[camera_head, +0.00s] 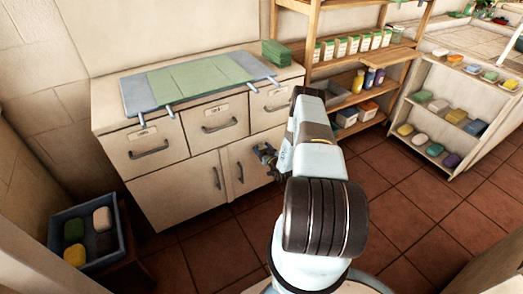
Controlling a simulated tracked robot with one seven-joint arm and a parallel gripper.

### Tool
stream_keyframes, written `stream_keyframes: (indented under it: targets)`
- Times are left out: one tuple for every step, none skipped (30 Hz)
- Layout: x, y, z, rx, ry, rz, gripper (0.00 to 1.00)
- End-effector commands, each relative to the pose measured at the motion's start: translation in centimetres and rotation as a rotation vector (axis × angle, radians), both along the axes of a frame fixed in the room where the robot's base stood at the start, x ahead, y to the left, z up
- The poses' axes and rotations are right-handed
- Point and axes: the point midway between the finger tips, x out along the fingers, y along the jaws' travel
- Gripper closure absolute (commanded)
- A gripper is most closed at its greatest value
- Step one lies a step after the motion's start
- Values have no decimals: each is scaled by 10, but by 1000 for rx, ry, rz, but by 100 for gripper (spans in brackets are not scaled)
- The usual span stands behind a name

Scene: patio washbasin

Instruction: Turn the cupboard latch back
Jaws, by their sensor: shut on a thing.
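The cream cupboard (165,199) stands at the left centre, with two lower doors below a row of drawers. My gripper (264,160) is at the front of the right lower door, to the right of the two upright door handles. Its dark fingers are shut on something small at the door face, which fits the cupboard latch. The latch itself is hidden by the fingers and its angle cannot be told. My pale arm covers the right end of the cupboard. Both lower doors look closed.
A blue crate (57,226) with soap-like blocks stands at lower left. Wooden shelves (362,63) and a white rack (415,101) stand right. Tiled floor is clear between.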

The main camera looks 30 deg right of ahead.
Motion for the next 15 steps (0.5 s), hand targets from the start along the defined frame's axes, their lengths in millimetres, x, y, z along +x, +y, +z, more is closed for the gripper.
stream_keyframes:
  targets:
    - [0,0,-1,21,2,1,62]
    - [0,0,-1,38,2,1,62]
    - [0,0,-1,61,3,2,62]
    - [0,0,-1,81,5,2,62]
    - [0,0,-1,103,6,1,62]
    - [0,-1,-1,134,7,1,62]
    - [0,-1,-1,158,8,0,62]
    - [-1,-2,-2,185,8,0,62]
    - [-1,-2,-2,220,10,0,62]
    - [-1,-2,-2,248,11,0,62]
    - [0,-3,-2,276,12,0,62]
    - [0,-3,-2,314,13,0,62]
    - [-1,-4,-2,343,14,-1,62]
    - [-1,-4,-3,372,16,-1,62]
    - [-1,-4,-3,410,17,-1,62]
